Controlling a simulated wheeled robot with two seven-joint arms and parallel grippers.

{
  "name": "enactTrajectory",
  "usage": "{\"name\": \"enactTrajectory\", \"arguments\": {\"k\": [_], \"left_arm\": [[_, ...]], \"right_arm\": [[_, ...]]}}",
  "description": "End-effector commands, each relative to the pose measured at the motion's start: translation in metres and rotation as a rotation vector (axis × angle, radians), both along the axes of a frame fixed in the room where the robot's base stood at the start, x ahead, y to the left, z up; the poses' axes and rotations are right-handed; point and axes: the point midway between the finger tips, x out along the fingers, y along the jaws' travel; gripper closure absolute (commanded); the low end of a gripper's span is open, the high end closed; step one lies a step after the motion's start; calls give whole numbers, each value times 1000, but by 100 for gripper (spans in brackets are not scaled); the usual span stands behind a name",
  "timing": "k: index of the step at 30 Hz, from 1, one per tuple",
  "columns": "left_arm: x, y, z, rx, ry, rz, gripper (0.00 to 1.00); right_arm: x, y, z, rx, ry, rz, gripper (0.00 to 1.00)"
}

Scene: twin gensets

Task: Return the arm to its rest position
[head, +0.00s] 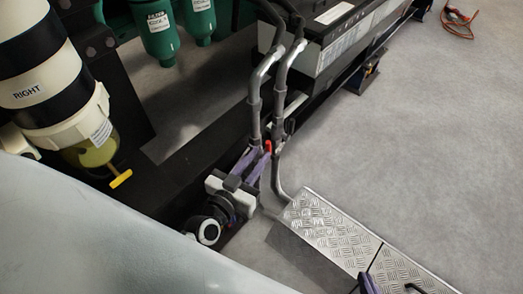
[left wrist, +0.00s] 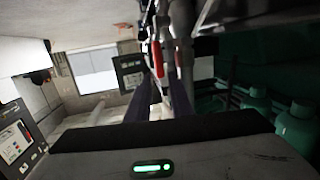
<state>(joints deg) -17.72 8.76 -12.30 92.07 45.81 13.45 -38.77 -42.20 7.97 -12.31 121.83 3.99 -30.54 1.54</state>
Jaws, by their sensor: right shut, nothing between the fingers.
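My left gripper (head: 262,151) is low beside the grey bent pipes (head: 284,90) of the genset. Its two purple fingers show a gap between them and point at a small red part (head: 268,146) by the pipes. In the left wrist view the fingers reach forward from the dark palm toward red parts (left wrist: 157,60); I cannot tell whether they touch. My right gripper (head: 368,284) shows only as a small purple piece at the bottom edge, by the tread plate; most of it is out of frame.
A metal tread-plate step (head: 330,232) lies right of the pipes. A dark skid beam (head: 195,165) runs along the genset.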

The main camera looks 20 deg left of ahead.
Motion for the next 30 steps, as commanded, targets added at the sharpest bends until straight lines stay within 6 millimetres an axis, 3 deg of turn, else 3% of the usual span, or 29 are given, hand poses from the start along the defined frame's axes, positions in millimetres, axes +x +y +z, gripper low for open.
{"name": "enactTrajectory", "arguments": {"k": [14,17,20,25,30], "left_arm": [[0,-1,0,0,1,-2,80],[-2,-8,1,-4,17,-32,80],[-9,-30,4,-12,73,-117,80],[-43,-70,4,11,282,-301,80],[-95,-71,-3,74,561,-362,80]], "right_arm": [[0,-1,-1,-3,-1,1,100],[0,-1,0,-2,-1,1,100],[0,-1,0,-2,-1,1,100],[0,-1,0,-2,-2,0,100],[1,-1,0,-2,-2,0,100]]}}
